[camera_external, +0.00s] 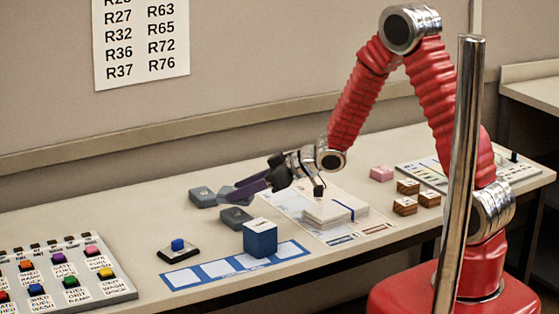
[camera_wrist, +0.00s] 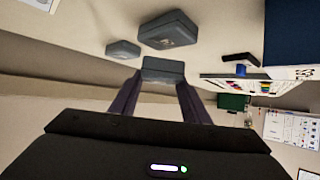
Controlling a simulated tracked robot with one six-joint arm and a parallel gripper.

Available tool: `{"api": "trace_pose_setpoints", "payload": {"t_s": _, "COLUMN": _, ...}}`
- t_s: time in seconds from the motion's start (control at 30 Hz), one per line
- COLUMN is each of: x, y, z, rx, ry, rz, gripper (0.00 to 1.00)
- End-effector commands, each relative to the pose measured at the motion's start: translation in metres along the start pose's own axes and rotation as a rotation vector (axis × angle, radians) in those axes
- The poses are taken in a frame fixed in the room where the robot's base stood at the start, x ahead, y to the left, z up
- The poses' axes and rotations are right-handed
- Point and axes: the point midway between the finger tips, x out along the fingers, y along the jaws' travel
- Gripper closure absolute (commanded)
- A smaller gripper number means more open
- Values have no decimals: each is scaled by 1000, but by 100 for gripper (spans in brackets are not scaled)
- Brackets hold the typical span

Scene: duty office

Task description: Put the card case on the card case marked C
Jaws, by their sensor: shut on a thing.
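My gripper (camera_external: 243,189) reaches left over the desk with its dark purple fingers shut on a grey card case (camera_wrist: 163,70). In the wrist view this case sits between the fingertips; in the external view the fingers largely hide it. Two other grey card cases lie on the desk: one at the back left (camera_external: 202,197), and one nearer the front (camera_external: 235,218). The wrist view also shows two cases beyond the held one, a larger-looking one (camera_wrist: 170,28) with a small unreadable mark and a smaller-looking one (camera_wrist: 122,49). I cannot read a C on any case.
A blue box (camera_external: 260,240) stands on a blue strip with pale squares (camera_external: 182,278). A blue button on a black base (camera_external: 178,248) is left of it. A stack of white cards (camera_external: 335,212), a pink block (camera_external: 382,173) and wooden blocks (camera_external: 404,206) lie to the right.

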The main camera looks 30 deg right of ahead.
Motion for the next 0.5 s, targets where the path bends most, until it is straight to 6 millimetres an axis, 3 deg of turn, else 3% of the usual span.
{"api": "trace_pose_setpoints", "payload": {"t_s": 0.23, "x": 14, "y": 0, "z": 26, "rx": 2, "ry": -3, "rz": -1, "gripper": 80}}
{"api": "trace_pose_setpoints", "payload": {"t_s": 0.5, "x": 16, "y": 0, "z": 30, "rx": 0, "ry": -1, "rz": 0, "gripper": 80}}
